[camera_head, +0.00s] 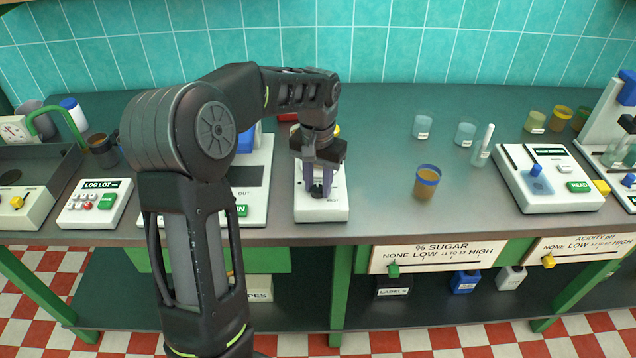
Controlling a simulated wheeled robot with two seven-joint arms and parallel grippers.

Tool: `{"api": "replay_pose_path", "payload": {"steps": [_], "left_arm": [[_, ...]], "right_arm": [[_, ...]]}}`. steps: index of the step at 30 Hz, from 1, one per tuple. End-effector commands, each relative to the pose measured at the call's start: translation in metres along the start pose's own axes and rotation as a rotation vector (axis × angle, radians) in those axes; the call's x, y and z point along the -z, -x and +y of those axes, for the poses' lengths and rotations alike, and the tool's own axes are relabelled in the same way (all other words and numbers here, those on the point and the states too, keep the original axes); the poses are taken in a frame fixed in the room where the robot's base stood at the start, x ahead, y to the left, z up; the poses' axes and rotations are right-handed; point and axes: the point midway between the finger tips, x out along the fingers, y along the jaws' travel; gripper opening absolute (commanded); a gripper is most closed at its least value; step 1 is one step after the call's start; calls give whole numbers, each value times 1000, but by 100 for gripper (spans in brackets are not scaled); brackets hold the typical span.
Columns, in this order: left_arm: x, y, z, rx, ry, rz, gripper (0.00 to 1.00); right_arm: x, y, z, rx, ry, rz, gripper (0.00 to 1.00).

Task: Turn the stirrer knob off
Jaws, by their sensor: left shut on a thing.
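A small white bench unit (330,209), seemingly the stirrer, stands at the middle of the dark worktop. My left gripper (317,187) points down over its front part, with the fingers on either side of a small dark knob (317,191). It is shut on this knob, apparently the stirrer knob. The gripper hides most of the knob and the middle of the unit, so the knob's setting cannot be read. My right gripper is not in view.
My left arm covers part of a white unit with a green button (241,211). Right of the stirrer, an amber cup with a blue rim (427,184) stands on open worktop. Farther right is a white reader (551,183).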

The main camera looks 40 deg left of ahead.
Motion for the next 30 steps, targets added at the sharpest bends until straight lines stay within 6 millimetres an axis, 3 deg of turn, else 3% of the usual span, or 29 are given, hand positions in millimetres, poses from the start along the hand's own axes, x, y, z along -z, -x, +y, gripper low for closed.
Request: {"api": "replay_pose_path", "payload": {"steps": [13,14,15,21,30], "left_arm": [[1,0,0,-1,13,2,0],[1,0,0,-1,13,2,31],[1,0,0,-1,12,2,34],[0,0,0,0,12,1,51],[0,2,0,0,11,2,51]], "right_arm": [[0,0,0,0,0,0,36],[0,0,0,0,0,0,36],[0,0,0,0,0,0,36],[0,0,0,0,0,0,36],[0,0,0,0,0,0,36]]}}
